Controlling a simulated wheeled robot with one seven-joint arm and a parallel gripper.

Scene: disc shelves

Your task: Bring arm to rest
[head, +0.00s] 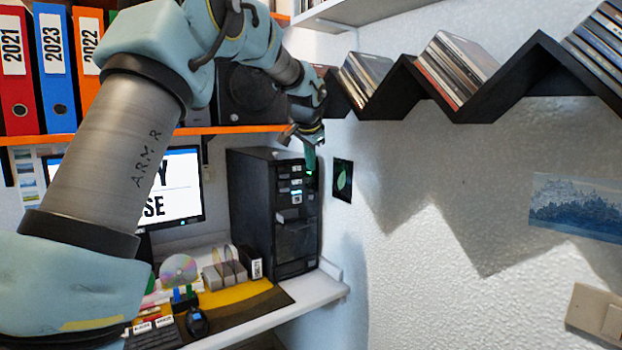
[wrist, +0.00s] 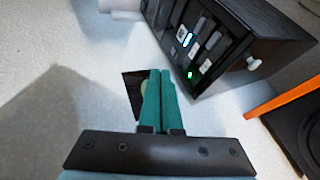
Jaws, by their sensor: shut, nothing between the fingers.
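My gripper (head: 310,157) is at the far end of my raised arm, in front of the black computer tower in the head view. Its teal fingers also show in the wrist view (wrist: 158,80), closed side by side with nothing between them. My arm crosses the left half of the head view.
The black tower (head: 250,205) stands on the white desk (head: 315,291) near a monitor (head: 184,190). A black zigzag shelf (head: 470,108) with disc cases runs along the right wall. Binders (head: 53,75) stand on an orange-edged shelf. The wall below the zigzag shelf is mostly clear.

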